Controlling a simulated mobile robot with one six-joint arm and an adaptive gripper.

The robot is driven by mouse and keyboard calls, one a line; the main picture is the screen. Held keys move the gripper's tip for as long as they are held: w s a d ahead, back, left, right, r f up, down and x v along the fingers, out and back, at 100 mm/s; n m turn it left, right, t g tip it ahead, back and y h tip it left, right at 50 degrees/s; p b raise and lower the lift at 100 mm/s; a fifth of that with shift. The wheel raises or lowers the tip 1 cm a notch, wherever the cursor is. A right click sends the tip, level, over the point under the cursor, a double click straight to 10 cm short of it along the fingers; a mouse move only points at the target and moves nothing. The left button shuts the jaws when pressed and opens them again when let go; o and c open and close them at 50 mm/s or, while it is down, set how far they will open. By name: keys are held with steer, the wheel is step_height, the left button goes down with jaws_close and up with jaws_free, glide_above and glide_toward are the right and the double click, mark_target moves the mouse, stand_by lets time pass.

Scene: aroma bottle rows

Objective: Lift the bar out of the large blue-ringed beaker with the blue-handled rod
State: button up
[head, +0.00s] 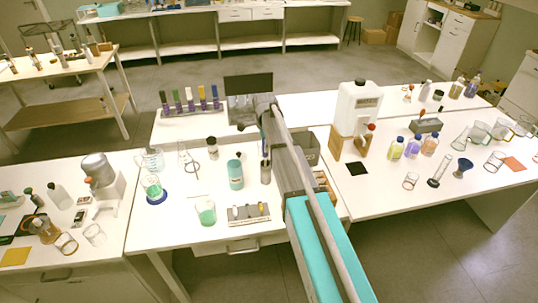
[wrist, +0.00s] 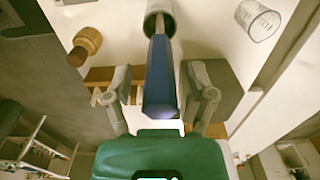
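In the wrist view, the rod's long blue handle (wrist: 160,80) runs between the two fingers of my gripper (wrist: 160,88). A gap shows on each side, so the fingers are open and apart from the handle. The handle's far end meets a pale grey round holder (wrist: 158,12); the rest of the rod is hidden. In the head view, a beaker with green liquid (head: 153,184) stands at a blue ring (head: 157,198) on the left part of the middle table. A larger clear beaker (head: 150,160) is just behind. I cannot make out the bar. My gripper is hard to pick out there.
A teal-bodied bottle (head: 236,175), a green-filled flask (head: 206,212) and a low rack (head: 248,214) stand left of my arm. A tube rack (head: 190,104) is behind. An amber bottle (wrist: 85,46) and a clear beaker (wrist: 258,20) flank the handle in the wrist view.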

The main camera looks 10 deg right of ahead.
jaws_close()
steer(key=shift+r, duration=0.15)
step_height(320, 180, up, 18)
steer(key=p, duration=1.8)
stand_by(0.4)
